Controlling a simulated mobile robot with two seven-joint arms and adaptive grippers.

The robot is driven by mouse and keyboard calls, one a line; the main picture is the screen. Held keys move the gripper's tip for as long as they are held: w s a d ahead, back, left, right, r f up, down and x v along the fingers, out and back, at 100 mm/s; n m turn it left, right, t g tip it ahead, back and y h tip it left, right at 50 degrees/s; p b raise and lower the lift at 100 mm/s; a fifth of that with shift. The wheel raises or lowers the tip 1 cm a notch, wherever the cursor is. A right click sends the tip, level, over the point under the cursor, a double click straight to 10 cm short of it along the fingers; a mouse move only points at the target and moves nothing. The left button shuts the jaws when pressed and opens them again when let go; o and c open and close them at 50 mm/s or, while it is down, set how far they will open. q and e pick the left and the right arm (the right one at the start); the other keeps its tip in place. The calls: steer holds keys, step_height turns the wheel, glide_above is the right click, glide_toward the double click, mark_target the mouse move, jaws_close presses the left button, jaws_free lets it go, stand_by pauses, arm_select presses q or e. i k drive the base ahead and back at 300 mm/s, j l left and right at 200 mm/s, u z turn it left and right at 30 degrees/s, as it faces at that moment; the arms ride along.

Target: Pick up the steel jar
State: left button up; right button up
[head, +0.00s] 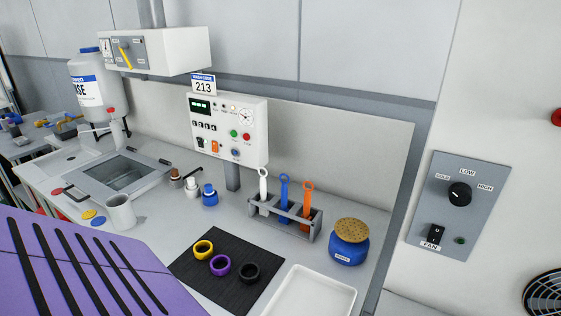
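A grey cylindrical vessel with a side handle (121,212) stands upright on the counter at the left, just in front of the sink. It is the only thing in view that looks like the steel jar, though I cannot tell for sure that it is steel. Its base is partly hidden at the lower left. A blue jar with a perforated tan lid (349,242) stands at the right end of the counter. Neither of my grippers is in view.
A rack (287,216) holds white, blue and orange tools. A dark mat (229,268) bears yellow, purple and black rings. A white tray (312,292) lies at the front. Small bottles (209,195) stand behind the mat. A control box (228,130) rises behind them.

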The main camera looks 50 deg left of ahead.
mark_target(119, 208)
steer(key=u, duration=2.6)
steer(key=j+z, duration=0.4)
steer(key=i+j+z, duration=0.1)
steer(key=z, duration=0.35)
steer(key=j+z, duration=0.4)
steer(key=k, duration=0.05)
